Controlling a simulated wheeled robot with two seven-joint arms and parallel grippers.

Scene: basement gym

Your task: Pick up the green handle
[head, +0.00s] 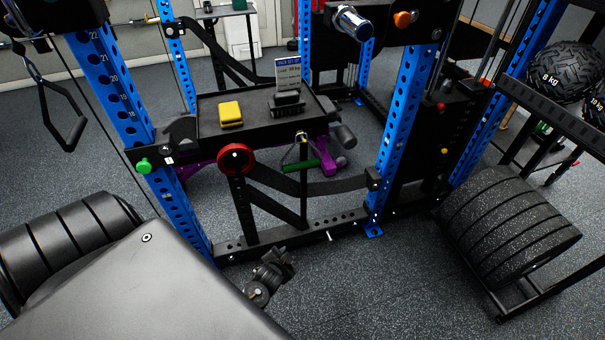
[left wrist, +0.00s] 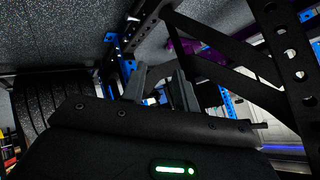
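The green handle (head: 301,166) hangs from a metal hook at the front edge of a black tray shelf (head: 210,120) in the head view. It lies roughly level, in front of a purple bar. My left gripper (head: 282,258) is low in front of the rack, below the handle and apart from it. In the left wrist view its two fingers (left wrist: 158,72) stand apart with nothing seen between them. I cannot make out the handle clearly in that view. My right gripper is not in view.
The shelf holds a yellow block (head: 230,113) and a black item with a sign (head: 289,72). A red round knob (head: 236,159) and a black strap (head: 320,187) sit near the handle. Blue uprights (head: 403,125) flank the space. Weight plates (head: 508,225) stand at right.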

